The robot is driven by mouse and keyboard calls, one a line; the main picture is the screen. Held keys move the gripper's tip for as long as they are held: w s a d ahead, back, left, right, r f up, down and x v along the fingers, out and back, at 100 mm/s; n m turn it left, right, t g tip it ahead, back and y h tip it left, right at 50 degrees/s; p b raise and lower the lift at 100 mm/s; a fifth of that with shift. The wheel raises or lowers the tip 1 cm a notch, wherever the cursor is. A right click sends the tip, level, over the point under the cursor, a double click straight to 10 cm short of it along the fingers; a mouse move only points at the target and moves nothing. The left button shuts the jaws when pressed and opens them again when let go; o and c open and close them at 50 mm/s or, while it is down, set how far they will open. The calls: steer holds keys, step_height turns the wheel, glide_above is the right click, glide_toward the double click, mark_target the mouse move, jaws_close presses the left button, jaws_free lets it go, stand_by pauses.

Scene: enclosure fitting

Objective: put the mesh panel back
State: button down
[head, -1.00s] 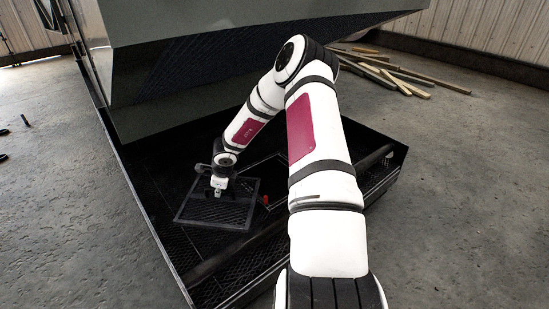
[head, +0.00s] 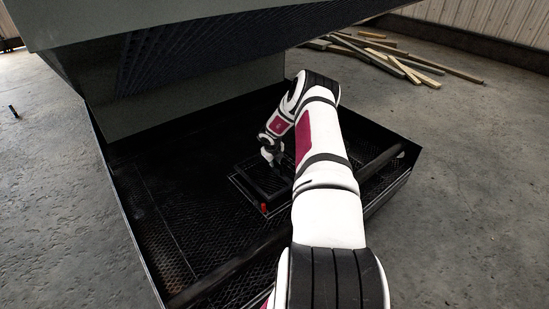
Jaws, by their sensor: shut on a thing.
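The mesh panel (head: 262,183) is a dark, framed rectangle, hard to make out against the black mesh floor of the enclosure (head: 150,225). My gripper (head: 275,163) is at the panel's far side, shut on it. The panel lies low over a rectangular framed area of the floor. I cannot tell whether it rests in that frame or hangs just above it. A small red part (head: 264,208) shows at the frame's near corner. My arm hides part of the right side.
A large grey-green hood (head: 170,110) overhangs the back of the enclosure, close above my forearm. A dark bar (head: 235,265) crosses the front. Wooden planks (head: 390,58) lie on the concrete floor at the back right. Open concrete lies on both sides.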

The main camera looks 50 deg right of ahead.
mark_target(274, 171)
steer(key=shift+w+d+f, duration=0.25)
steer(key=shift+d+f, duration=0.05)
steer(key=shift+d, duration=0.05)
steer(key=shift+f+b, duration=2.6)
steer(key=shift+f, duration=0.55)
steer(key=shift+f, duration=0.45)
steer(key=c, duration=1.6)
jaws_free()
steer(key=shift+s+a+f, duration=0.1)
steer(key=v, duration=1.2)
